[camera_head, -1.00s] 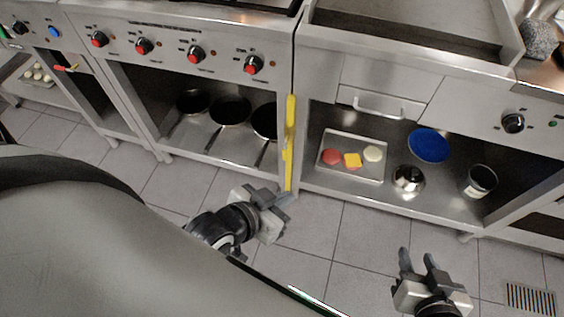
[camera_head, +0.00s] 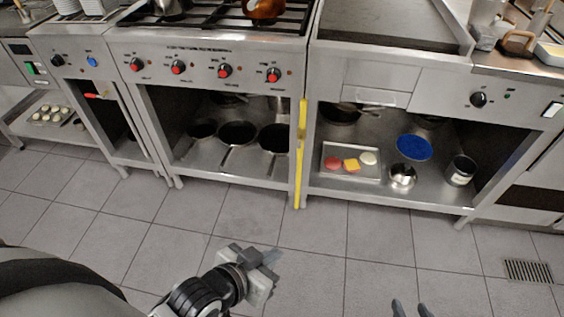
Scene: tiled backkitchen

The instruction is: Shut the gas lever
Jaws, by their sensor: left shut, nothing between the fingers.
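A small red lever (camera_head: 97,96) shows at the left, at the front of the narrow open bay under the panel with the blue knob. It looks roughly level. A yellow upright bar (camera_head: 301,155) runs between the stove and the unit to its right; I cannot make out a lever on it. My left gripper (camera_head: 270,257) is shut and empty over the floor, in front of the stove and well to the right of the red lever. My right gripper (camera_head: 411,308) shows only two fingertips at the bottom edge, apart, with nothing seen between them.
The stove (camera_head: 206,72) has several red-marked knobs and pans on its lower shelf. The right unit holds a food tray (camera_head: 350,176), a blue plate (camera_head: 414,147) and pots. A bun tray (camera_head: 50,117) is at far left. The tiled floor (camera_head: 110,215) is clear; a drain grate (camera_head: 528,270) lies right.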

